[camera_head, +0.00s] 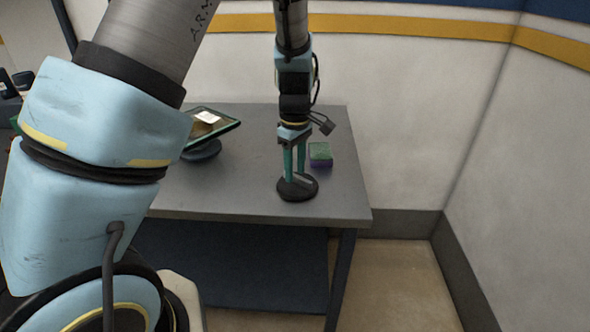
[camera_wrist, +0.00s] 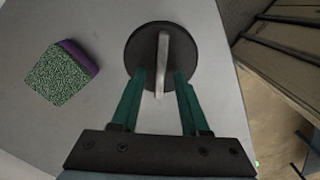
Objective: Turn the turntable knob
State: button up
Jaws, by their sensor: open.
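The turntable knob is a dark round disc (camera_head: 297,187) on the grey table, near its front right. In the wrist view the disc (camera_wrist: 137,50) carries a light raised bar (camera_wrist: 162,62) across its top. My gripper (camera_head: 295,172) points straight down over the disc, its green fingers apart. In the wrist view the open fingers (camera_wrist: 161,77) stand on either side of the bar, with a gap visible on both sides. I cannot tell whether the fingertips touch the disc.
A green and purple sponge (camera_head: 320,153) lies behind and right of the knob; it also shows in the wrist view (camera_wrist: 62,72). A tablet-like screen on a stand (camera_head: 211,129) is at the left. The grey table (camera_head: 235,195) is otherwise mostly clear. Walls (camera_head: 400,110) stand behind and right.

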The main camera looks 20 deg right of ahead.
aim_at(295, 174)
notch_tip(295, 174, up, 10)
jog(key=b, duration=0.2)
jog(key=shift+r, duration=0.15)
dwell(0.9)
